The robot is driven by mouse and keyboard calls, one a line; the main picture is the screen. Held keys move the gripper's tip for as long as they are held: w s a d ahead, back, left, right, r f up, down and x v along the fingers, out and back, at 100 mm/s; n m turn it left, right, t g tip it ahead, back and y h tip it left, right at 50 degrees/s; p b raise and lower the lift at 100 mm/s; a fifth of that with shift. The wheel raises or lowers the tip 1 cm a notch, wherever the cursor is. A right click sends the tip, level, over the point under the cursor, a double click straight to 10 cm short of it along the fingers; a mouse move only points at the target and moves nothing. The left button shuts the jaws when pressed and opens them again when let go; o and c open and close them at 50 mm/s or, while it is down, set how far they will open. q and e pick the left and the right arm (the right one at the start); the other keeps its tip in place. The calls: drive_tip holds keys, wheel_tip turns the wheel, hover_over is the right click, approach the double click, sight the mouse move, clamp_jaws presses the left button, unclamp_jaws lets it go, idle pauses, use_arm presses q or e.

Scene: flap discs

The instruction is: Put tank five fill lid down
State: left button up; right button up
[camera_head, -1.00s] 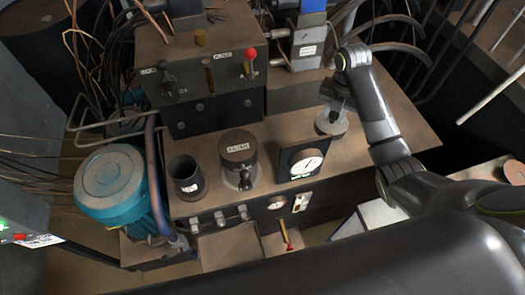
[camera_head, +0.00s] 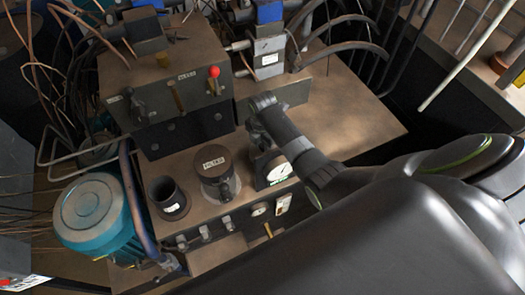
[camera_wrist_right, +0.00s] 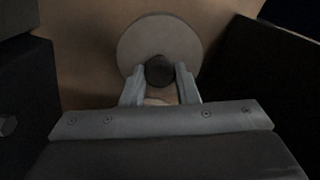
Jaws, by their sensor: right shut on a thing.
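My right gripper (camera_head: 259,138) is behind the dial gauge, close to the bench's upper box. In the right wrist view its fingers (camera_wrist_right: 160,86) are shut on the dark knob (camera_wrist_right: 160,71) of a round grey lid (camera_wrist_right: 160,35). The lid is over a tan surface; the gap below it cannot be judged. In the head view the arm and gauge hide most of it. A labelled round tank (camera_head: 215,172) with a dark top and an open black cylinder (camera_head: 166,195) stand on the bench to the left. Their labels are too small to read surely. My left gripper is out of view.
The dial gauge (camera_head: 279,172) stands close to my gripper. The upper box (camera_head: 165,80) with its red-knobbed lever (camera_head: 213,72) rises behind. A teal motor (camera_head: 92,218) is at left. The bench top (camera_head: 350,120) is bare at right.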

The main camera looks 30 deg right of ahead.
sight(262, 146)
drive_tip(key=shift+f, duration=2.1)
drive_tip(key=shift+f, duration=0.2)
drive_tip(key=o, duration=1)
wheel_tip(262, 146, up, 12)
drive_tip(key=shift+r, duration=0.25)
drive_tip(key=shift+a, duration=0.1)
